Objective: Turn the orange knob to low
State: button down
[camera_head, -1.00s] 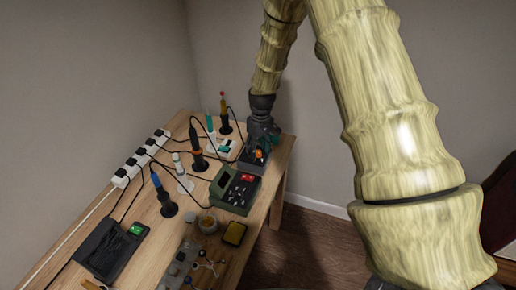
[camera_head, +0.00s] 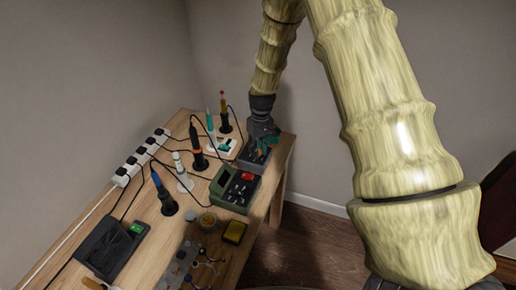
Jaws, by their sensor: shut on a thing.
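My gripper (camera_head: 263,141) is at the far right end of the workbench, reaching down onto a dark grey station box (camera_head: 247,161). It is shut at the spot where the orange knob showed earlier. The knob itself is now hidden behind the fingers, so its setting cannot be read. Small dark controls show on the box face below the fingers.
A green station with a red display (camera_head: 247,176) stands just in front of the grey box. Several soldering irons in stands, one orange (camera_head: 195,140) and one blue (camera_head: 160,188), line the bench to the left. A white power strip (camera_head: 140,158) runs along the back edge, with cables crossing.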

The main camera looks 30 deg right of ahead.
aim_at(260, 151)
jog(key=m+p, duration=0.1)
jog(key=m, duration=0.4)
jog(key=shift+r, duration=0.1)
jog(key=m+p, duration=0.1)
jog(key=m, duration=0.4)
jog(key=shift+t, duration=0.3)
jog(key=shift+m, duration=0.3)
jog(key=c, duration=1.2)
grip_release()
jog(key=r, duration=1.2)
jog(key=shift+s+d, duration=0.25)
jog(key=shift+s, duration=0.05)
